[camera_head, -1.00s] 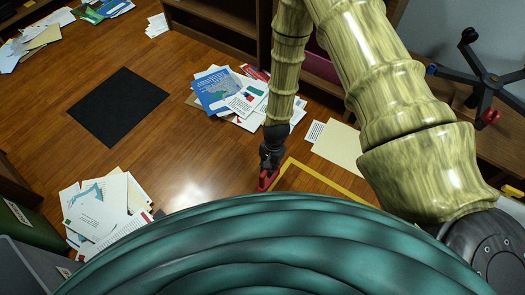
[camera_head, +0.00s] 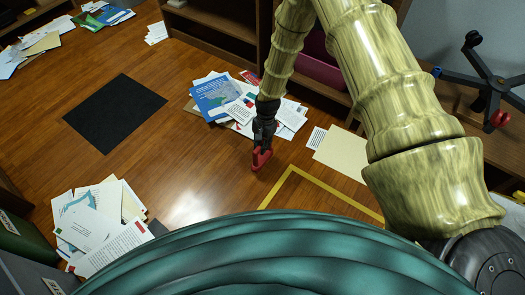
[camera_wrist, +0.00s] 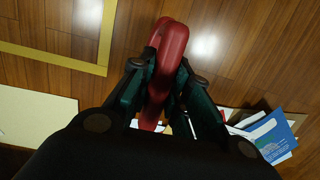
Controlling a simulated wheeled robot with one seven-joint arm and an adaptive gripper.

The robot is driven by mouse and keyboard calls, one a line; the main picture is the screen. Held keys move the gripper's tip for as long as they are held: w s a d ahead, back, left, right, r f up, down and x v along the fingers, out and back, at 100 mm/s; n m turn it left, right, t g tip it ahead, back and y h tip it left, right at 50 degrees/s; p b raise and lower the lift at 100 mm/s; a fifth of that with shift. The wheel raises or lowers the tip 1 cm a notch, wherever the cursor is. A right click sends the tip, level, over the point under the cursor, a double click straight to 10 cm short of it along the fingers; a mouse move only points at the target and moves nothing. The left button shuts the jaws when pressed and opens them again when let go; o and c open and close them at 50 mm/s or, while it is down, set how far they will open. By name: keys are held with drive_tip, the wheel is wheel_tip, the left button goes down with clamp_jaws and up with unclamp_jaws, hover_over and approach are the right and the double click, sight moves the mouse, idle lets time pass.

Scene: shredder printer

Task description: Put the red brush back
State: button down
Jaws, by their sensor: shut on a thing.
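The red brush (camera_head: 261,158) is held by my gripper (camera_head: 264,138) above the wooden floor, near the middle of the head view. In the wrist view the red brush (camera_wrist: 168,55) sits between the two fingers of my gripper (camera_wrist: 155,88), which are shut on it. Its rounded red end points away from the wrist. The part of the brush deeper between the fingers is partly hidden.
Yellow tape (camera_head: 292,170) marks a corner on the floor just right of the brush. Paper piles lie behind the gripper (camera_head: 222,97) and at lower left (camera_head: 95,215). A black mat (camera_head: 115,112) lies left. A wheeled chair base (camera_head: 490,80) stands at upper right. Bare floor lies between.

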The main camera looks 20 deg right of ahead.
sight(262, 158)
drive_tip(key=shift+s+f+b, duration=0.15)
drive_tip(key=shift+f+b, duration=0.45)
drive_tip(key=shift+f, duration=1.15)
drive_tip(key=c, duration=1.3)
unclamp_jaws()
drive_tip(key=shift+c, duration=0.2)
drive_tip(key=r+p, duration=0.1)
drive_tip(key=r, duration=0.3)
drive_tip(key=d+r+p, duration=0.1)
drive_tip(key=r+p, duration=0.1)
drive_tip(key=r, duration=0.2)
drive_tip(key=w+r+p, duration=0.1)
drive_tip(key=r+p, duration=0.1)
drive_tip(key=r, duration=0.2)
drive_tip(key=shift+d, duration=0.2)
drive_tip(key=s+f+n, duration=0.3)
drive_tip(key=s, duration=1.1)
drive_tip(key=s+f+n, duration=0.4)
drive_tip(key=s, duration=0.9)
drive_tip(key=s+d+r+n+t+h, duration=0.1)
drive_tip(key=s+d+r+n, duration=0.1)
drive_tip(key=s, duration=0.8)
drive_tip(key=shift+s+r+n, duration=0.15)
drive_tip(key=shift+r+n, duration=0.35)
drive_tip(key=shift+r, duration=0.25)
